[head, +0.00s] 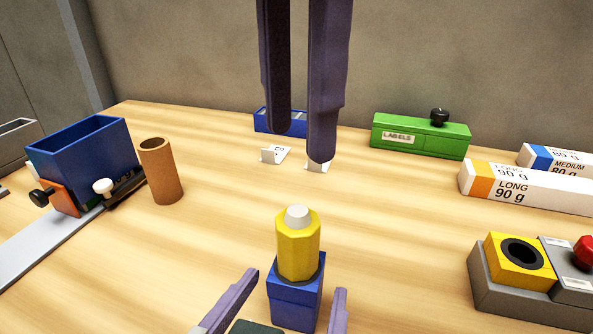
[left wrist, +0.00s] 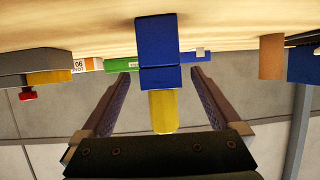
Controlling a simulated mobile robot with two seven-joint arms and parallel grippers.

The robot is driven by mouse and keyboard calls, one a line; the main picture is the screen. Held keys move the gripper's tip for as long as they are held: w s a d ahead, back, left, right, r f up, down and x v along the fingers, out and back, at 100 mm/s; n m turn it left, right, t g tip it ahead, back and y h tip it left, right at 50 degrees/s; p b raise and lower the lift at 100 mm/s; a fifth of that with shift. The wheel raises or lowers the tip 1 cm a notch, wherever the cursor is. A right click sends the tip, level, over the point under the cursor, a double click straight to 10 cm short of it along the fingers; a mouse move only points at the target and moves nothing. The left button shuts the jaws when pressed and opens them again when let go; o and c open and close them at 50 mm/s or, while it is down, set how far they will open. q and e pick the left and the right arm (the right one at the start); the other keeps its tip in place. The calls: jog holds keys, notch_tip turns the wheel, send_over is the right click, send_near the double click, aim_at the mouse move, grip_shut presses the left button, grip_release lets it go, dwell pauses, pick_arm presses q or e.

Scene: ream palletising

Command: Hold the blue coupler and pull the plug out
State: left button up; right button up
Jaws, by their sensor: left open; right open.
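The blue coupler (head: 294,305) is a square block standing on the table at the front centre. The yellow plug (head: 297,248), faceted with a pale tip, sits upright in its top. My left gripper (head: 296,283) is open, with one finger on each side of the coupler and visible gaps. The left wrist view, upside down, also shows the coupler (left wrist: 160,62) between its fingers and the plug (left wrist: 162,110) nearer the palm. My right gripper (head: 300,146) is open and empty, pointing down from above, behind and above the plug in the picture. The coupler's base is partly hidden.
A brown tube (head: 161,172) and a blue bin (head: 85,160) stand at left. A green labels box (head: 420,137) and white ream boxes (head: 525,187) are at the right back. A grey control box (head: 515,300) stands front right. Small white cards (head: 275,154) lie behind.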

aim_at(291, 293)
pick_arm(q)
jog(key=shift+x, duration=1.9)
jog(key=shift+c, duration=0.4)
